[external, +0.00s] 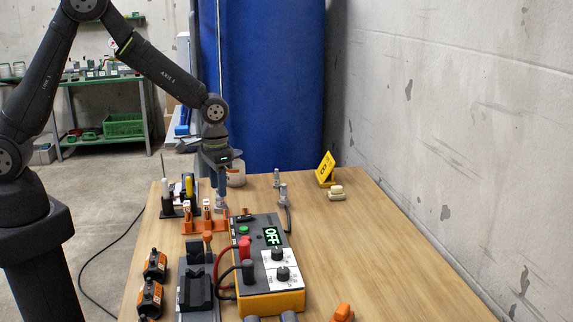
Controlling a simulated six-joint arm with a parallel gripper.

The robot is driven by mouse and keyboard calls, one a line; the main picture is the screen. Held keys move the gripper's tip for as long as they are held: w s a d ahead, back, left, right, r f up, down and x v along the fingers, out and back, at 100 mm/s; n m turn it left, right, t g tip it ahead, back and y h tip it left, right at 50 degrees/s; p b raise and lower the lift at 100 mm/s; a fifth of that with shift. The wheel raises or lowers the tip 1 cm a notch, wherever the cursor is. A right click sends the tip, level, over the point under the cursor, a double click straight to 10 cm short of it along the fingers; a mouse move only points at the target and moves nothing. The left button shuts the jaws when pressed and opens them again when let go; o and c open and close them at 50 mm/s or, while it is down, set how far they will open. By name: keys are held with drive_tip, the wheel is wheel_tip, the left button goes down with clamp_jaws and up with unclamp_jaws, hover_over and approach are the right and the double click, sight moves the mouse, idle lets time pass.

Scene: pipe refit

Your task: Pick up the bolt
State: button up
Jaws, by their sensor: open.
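My gripper (221,204) is open and points down over the far left part of the table, just behind the power box. The fingertips are small here, and I cannot tell whether anything lies between them. I cannot tell for certain which thing is the bolt. A small grey upright piece (276,178) stands near the table's far edge, to the right of my gripper and apart from it; it may be the bolt. Another grey upright piece (283,194) stands just nearer, with a dark cable beside it.
An orange rack (205,226) stands close by my gripper. A yellow power box (268,262) reads OFF. A dark holder (178,207) with upright tools is at the far left. A yellow sign (325,168) and beige block (336,193) stand far right. The table's right side is mostly clear.

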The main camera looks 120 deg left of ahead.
sight(220, 200)
drive_tip(key=shift+w+d+f, duration=0.1)
drive_tip(key=shift+f, duration=1.85)
clamp_jaws()
